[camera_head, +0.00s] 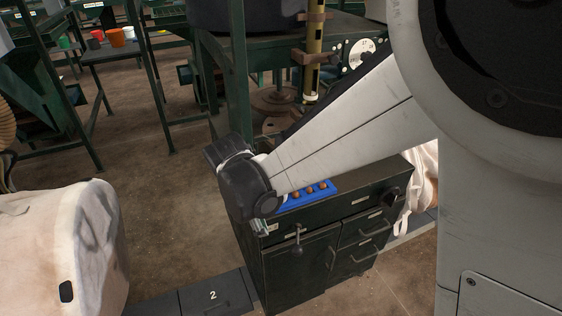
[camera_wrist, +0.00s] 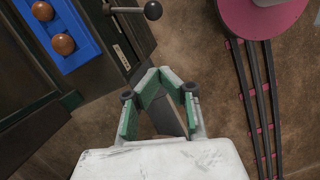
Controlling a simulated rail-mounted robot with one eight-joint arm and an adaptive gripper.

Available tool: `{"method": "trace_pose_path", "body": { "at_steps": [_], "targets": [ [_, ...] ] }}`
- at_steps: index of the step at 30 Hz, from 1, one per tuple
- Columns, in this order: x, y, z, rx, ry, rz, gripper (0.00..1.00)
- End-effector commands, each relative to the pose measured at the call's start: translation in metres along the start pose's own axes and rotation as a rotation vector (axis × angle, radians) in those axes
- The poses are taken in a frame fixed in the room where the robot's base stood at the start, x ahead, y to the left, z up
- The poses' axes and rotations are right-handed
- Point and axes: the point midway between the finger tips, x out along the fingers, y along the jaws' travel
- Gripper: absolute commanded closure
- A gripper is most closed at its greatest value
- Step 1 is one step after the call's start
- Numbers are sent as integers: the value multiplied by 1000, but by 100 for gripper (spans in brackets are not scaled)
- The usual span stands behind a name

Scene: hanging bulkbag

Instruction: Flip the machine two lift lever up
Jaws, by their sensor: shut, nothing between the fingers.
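A lever with a dark ball end (camera_head: 297,250) is on the front of the dark green cabinet (camera_head: 300,278), near its top edge. The ball hangs below the lever's upper end. In the wrist view the lever's ball (camera_wrist: 153,10) and short rod show at the top edge. My gripper (camera_head: 262,228) is by the cabinet's front left corner, left of the lever and apart from it. In the wrist view my gripper's green-padded fingers (camera_wrist: 160,72) meet at their tips with nothing between them. The ball lies beyond the fingertips, not touching them.
A blue panel (camera_head: 322,188) with several brown balls lies on the cabinet top. A floor plate marked 2 (camera_head: 213,295) is left of the cabinet. A pale bulk bag (camera_head: 70,245) stands at the left. A pink disc (camera_wrist: 265,18) shows in the wrist view.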

Motion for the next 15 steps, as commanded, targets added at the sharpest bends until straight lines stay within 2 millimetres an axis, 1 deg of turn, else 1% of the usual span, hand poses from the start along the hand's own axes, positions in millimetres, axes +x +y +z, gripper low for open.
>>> {"method": "trace_pose_path", "body": {
  "at_steps": [15],
  "targets": [
    [94, 0, 0, 1, 0, 0, 100]
  ]
}}
